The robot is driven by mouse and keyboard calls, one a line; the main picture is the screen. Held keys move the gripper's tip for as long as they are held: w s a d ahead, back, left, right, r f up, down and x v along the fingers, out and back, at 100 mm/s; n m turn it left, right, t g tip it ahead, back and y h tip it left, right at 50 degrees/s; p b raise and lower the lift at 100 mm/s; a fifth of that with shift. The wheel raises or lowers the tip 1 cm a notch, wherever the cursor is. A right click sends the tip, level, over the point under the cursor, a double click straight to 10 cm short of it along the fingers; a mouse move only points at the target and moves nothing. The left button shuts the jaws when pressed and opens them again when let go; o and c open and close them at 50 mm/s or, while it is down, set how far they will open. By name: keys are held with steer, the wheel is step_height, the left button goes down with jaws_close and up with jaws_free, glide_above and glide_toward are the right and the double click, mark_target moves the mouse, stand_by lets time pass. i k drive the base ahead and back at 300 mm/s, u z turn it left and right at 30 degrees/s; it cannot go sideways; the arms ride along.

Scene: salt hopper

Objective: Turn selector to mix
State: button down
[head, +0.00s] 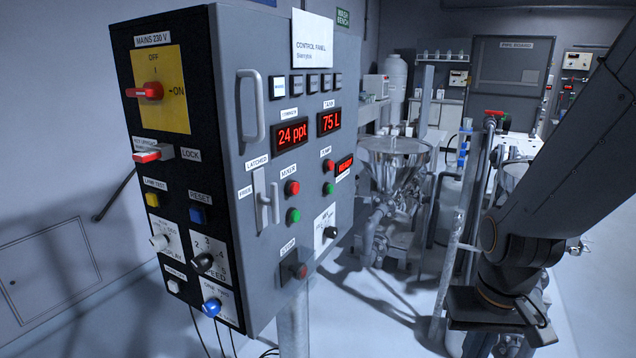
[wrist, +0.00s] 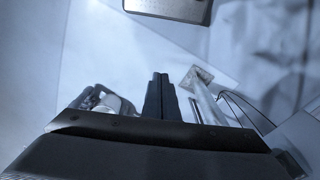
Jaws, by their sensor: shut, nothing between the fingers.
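A black selector knob (head: 330,233) sits on a small white plate at the lower right of the grey panel's front in the head view. The plate's lettering is too small to read surely, so I cannot tell its setting. My gripper (head: 500,310) hangs at the lower right of the head view, well apart from the panel and touching nothing there. In the wrist view its two dark fingers (wrist: 160,78) are together and empty. The selector is not recognisable in the wrist view.
The control panel cabinet (head: 245,190) stands at left on a post (head: 293,325). Its front has a door handle (head: 250,105), a latch handle (head: 264,200) and several buttons. A steel hopper (head: 395,165) and pipework stand behind. Open floor shows between panel and arm.

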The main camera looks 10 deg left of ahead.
mark_target(331, 232)
steer(key=k, duration=0.65)
steer(key=u, duration=0.5)
steer(key=i, duration=1.1)
steer(key=z, duration=0.5)
